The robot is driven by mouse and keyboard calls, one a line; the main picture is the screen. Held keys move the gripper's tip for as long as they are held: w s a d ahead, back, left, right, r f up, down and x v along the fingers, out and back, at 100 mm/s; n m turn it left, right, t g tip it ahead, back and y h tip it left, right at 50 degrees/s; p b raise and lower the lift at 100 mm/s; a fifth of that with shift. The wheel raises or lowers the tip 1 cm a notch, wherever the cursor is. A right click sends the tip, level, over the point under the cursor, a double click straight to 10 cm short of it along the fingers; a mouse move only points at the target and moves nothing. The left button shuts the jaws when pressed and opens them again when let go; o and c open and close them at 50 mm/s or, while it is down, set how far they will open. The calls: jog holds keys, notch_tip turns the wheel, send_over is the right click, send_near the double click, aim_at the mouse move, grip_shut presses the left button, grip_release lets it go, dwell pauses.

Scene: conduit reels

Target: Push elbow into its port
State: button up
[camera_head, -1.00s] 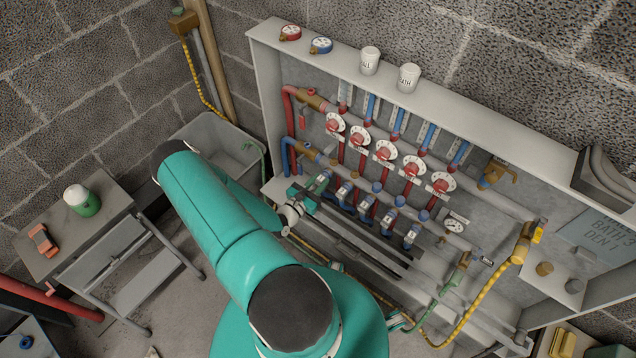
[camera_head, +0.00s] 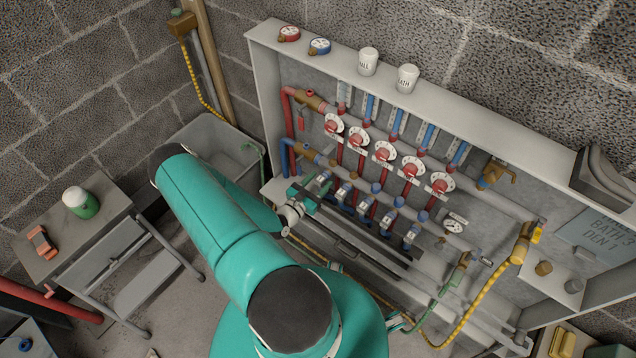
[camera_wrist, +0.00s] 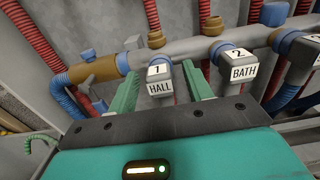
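The elbow labelled "1 HALL" (camera_wrist: 160,80), with a grey end cap and a blue ring, sits on the lower manifold pipe (camera_wrist: 187,48) in the wrist view. My gripper (camera_wrist: 160,76) has its two green fingers apart, one on each side of this elbow. A gap shows between each finger and the cap. In the head view my gripper (camera_head: 308,194) is at the left end of the lower row of valves, and the elbow is hard to make out there. Its port is not clearly visible.
A neighbouring elbow labelled "2 BATH" (camera_wrist: 235,66) stands close to the right finger. A brass fitting (camera_wrist: 92,70) with a blue hose is to the left. Red-dialled valves (camera_head: 385,150) line the upper pipe. A side table (camera_head: 105,215) stands left.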

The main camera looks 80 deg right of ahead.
jog(key=v, duration=1.3)
jog(key=shift+w+a, duration=0.2)
jog(key=shift+a, duration=0.15)
